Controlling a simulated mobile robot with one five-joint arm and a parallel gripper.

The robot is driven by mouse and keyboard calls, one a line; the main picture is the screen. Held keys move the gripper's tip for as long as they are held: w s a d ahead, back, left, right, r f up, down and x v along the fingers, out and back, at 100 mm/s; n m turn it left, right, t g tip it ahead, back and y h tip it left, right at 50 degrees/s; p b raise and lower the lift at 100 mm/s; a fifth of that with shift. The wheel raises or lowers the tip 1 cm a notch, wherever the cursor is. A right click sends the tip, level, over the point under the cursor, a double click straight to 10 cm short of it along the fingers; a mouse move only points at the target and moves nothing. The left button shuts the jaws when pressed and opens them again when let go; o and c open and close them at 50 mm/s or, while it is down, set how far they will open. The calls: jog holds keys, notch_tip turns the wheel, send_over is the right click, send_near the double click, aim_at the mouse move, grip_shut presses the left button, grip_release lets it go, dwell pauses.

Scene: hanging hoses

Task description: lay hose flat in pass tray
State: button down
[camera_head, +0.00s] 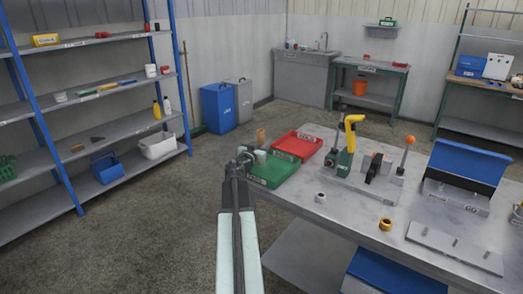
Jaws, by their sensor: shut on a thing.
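My arm reaches up from the bottom of the view, and my gripper (240,163) is at the left edge of the green tray (268,178). It is shut on a small greyish piece, which looks like the hose; the jaws and arm hide much of it. A short pale cylinder (260,157) shows just right of the gripper, over the green tray; I cannot tell whether it is part of the held piece. The red tray (298,145) lies behind and to the right of the green tray. The tray labels are too small to read.
On the grey bench (350,212) stand a yellow-handled device (347,145), an orange-knobbed lever (408,143) and a blue angled panel (465,168). A tan cylinder (261,137) stands behind the green tray. Blue-posted shelves (90,140) stand left.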

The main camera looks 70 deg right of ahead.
jog(key=f+b, duration=0.1)
jog(key=d+f+b, duration=0.1)
jog(key=f+b, duration=0.1)
jog(key=shift+w+d+f, duration=0.15)
jog(key=shift+w+f, duration=0.05)
jog(key=shift+f+b, duration=0.35)
jog(key=shift+b, duration=0.2)
jog(key=shift+w+r, duration=0.2)
jog(key=shift+w, duration=0.05)
jog(key=shift+s+f, duration=0.1)
jog(key=shift+f, duration=0.05)
jog(key=c, duration=1.1)
grip_release()
jog(key=shift+c, duration=0.2)
